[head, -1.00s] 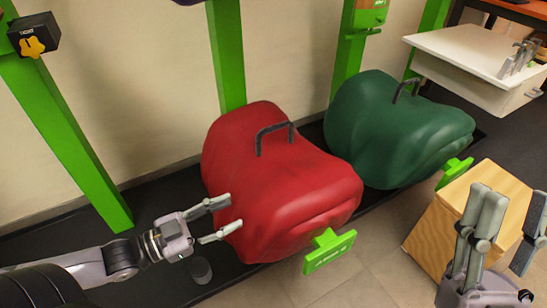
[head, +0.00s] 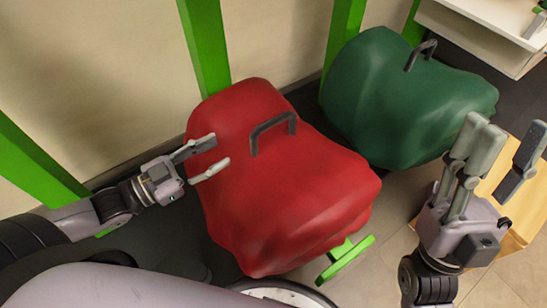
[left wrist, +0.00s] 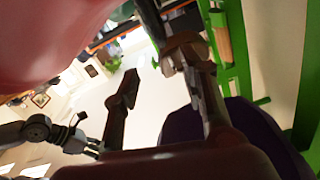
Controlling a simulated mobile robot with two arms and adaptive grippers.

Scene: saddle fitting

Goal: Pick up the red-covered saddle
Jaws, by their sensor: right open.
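The red-covered saddle (head: 290,190) sits in the middle of the head view, with a dark handle (head: 272,125) on top. Its red cover also fills the upper left of the left wrist view (left wrist: 45,40). My left gripper (head: 219,153) is open and empty at the saddle's left side, its fingertips over the red cover's edge in the picture; I cannot tell whether they touch. The handle is to the right of these fingertips. My right gripper (head: 512,133) is open and empty at the right, apart from the red saddle.
A green-covered saddle (head: 400,100) with its own handle stands behind and to the right. Green posts (head: 204,45) rise along the wall. A wooden box (head: 500,190) is partly behind my right gripper. A white counter (head: 480,35) stands at the upper right.

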